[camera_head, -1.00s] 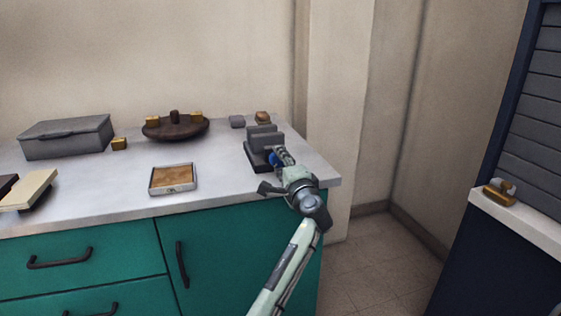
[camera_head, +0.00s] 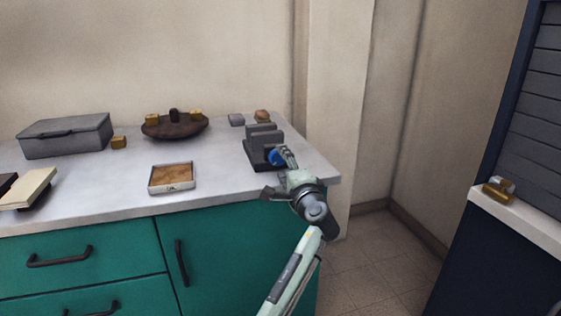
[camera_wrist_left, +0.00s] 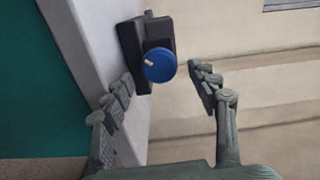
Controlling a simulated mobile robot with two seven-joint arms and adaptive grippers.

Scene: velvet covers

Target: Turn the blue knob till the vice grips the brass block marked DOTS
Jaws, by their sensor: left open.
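The grey vice (camera_head: 264,137) stands on a dark base at the right end of the white counter. Its blue knob (camera_head: 277,157) faces the front. The knob shows in the left wrist view (camera_wrist_left: 159,66), with a small white mark at its upper left. My left gripper (camera_head: 278,172) is open in front of the knob. In the wrist view, the knob appears between and beyond the spread fingers, and I see no grip on it. I cannot make out a brass block between the jaws. A brass-coloured block (camera_head: 262,116) sits behind the vice; no DOTS marking is readable.
A shallow framed tray (camera_head: 172,190) lies left of the vice. A dark round stand (camera_head: 160,133) carries brass blocks; another block (camera_head: 119,142) lies beside a grey box (camera_head: 66,136). A brass piece (camera_head: 499,190) rests on the right-hand ledge. Counter between tray and vice is clear.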

